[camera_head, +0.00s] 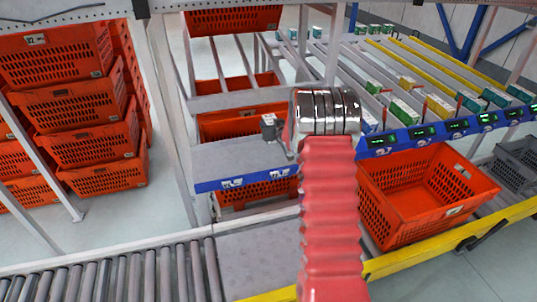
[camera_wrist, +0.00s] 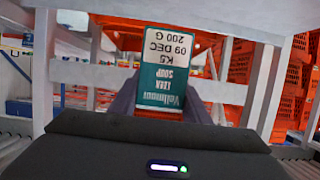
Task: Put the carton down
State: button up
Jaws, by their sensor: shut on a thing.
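The carton (camera_wrist: 170,75) is white and teal with printed text that appears upside down in the wrist view. My gripper (camera_wrist: 160,98) is shut on it, with a dark finger at each side of its lower part. The carton stands out in front of the gripper, with pale rack beams and orange totes behind it. In the head view, my red arm and its shiny wrist hide the gripper jaws and the carton. I cannot tell there whether the carton touches anything.
An empty orange tote (camera_head: 425,212) sits at right, below a blue rail with lit displays (camera_head: 420,135). Several small cartons stand in lanes behind it. Orange totes (camera_head: 98,165) are stacked at left. A grey ledge (camera_head: 235,165) lies left of my arm, above a roller conveyor (camera_head: 120,272).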

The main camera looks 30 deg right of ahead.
jog(key=shift+d, duration=0.6)
jog(key=shift+f, duration=0.1)
jog(key=shift+f, duration=3.05)
jog(key=shift+f, duration=1.85)
jog(key=shift+f, duration=0.15)
jog(key=o, duration=1.2)
